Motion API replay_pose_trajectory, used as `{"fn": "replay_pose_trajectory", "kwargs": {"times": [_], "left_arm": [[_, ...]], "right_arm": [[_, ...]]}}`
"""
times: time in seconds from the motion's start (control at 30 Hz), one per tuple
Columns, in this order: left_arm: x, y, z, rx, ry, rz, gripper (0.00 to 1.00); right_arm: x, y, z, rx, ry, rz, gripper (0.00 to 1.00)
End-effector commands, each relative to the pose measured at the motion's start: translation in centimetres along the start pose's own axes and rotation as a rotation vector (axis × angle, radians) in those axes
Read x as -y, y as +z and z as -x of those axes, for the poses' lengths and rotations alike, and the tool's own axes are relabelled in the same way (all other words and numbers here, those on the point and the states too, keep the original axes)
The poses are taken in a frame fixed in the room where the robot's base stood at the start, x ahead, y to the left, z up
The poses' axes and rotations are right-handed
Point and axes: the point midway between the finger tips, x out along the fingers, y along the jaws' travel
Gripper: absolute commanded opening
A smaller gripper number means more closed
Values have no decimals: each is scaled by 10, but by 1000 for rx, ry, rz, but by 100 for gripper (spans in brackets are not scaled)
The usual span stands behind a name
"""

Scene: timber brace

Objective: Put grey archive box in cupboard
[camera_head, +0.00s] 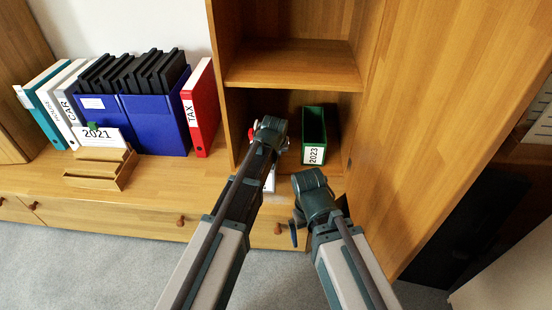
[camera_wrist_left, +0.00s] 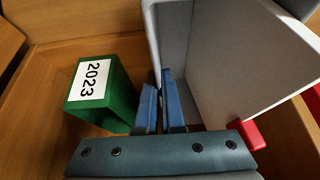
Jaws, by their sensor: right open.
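The grey archive box (camera_wrist_left: 235,65) fills the upper right of the left wrist view, its open side facing the camera. My left gripper (camera_wrist_left: 161,95) has one blue finger on each side of the box's near left wall, with almost no gap. In the head view my left gripper (camera_head: 270,140) reaches into the lower compartment of the cupboard (camera_head: 293,76) and hides most of the box; a pale bit (camera_head: 270,182) shows beside the arm. My right gripper (camera_head: 296,225) is open and empty in front of the cupboard.
A green box file (camera_head: 314,135) labelled 2023 stands right of the grey box, also in the left wrist view (camera_wrist_left: 118,105). Something red (camera_wrist_left: 250,135) lies behind the box. Left on the counter stand a red TAX binder (camera_head: 200,105) and blue files (camera_head: 155,120). The cupboard door (camera_head: 440,110) stands at right.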

Motion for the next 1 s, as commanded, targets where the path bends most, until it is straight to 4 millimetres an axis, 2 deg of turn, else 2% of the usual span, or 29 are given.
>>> {"fn": "replay_pose_trajectory", "kwargs": {"times": [1.0], "left_arm": [[0, -79, -45, -2, -1, -1, 0]], "right_arm": [[0, 0, -1, 0, 0, -1, 100]]}}
